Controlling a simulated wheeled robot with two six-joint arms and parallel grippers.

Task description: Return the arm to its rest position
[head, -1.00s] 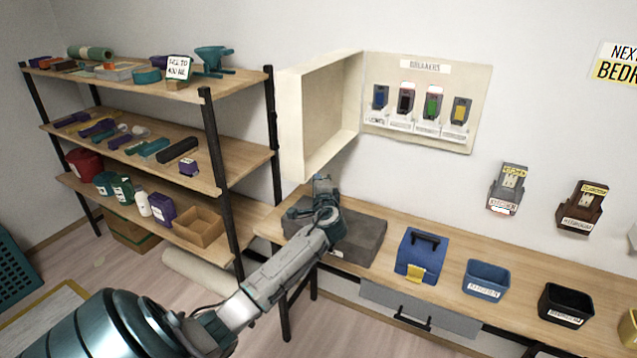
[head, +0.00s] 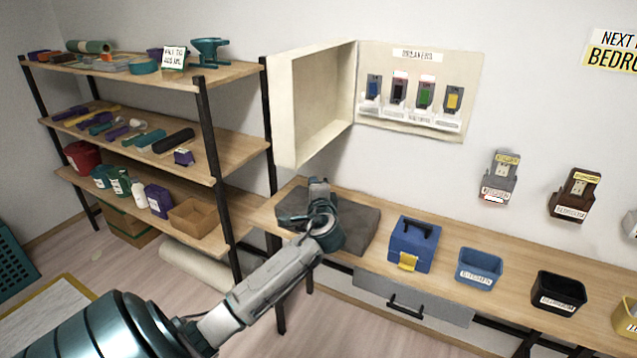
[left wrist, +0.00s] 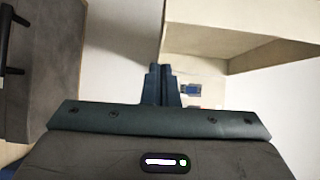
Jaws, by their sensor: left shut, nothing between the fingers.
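My left arm reaches in from the lower left in the head view. Its gripper (head: 319,186) is above the left end of the workbench (head: 350,262), in front of a dark grey slab (head: 358,228) that it partly hides. In the left wrist view the two fingers (left wrist: 162,82) are together, with nothing between them. The open breaker box (head: 315,105) is on the wall above the gripper. It also shows at the upper right of the left wrist view (left wrist: 215,40). My right gripper is not in view.
A blue toolbox (head: 412,245), a blue bin (head: 479,267) and a black bin (head: 558,293) stand on the bench to the right. A loaded shelf unit (head: 205,155) stands at the left. Wall switches (head: 500,177) hang above the bench. Bare floor shows at lower left.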

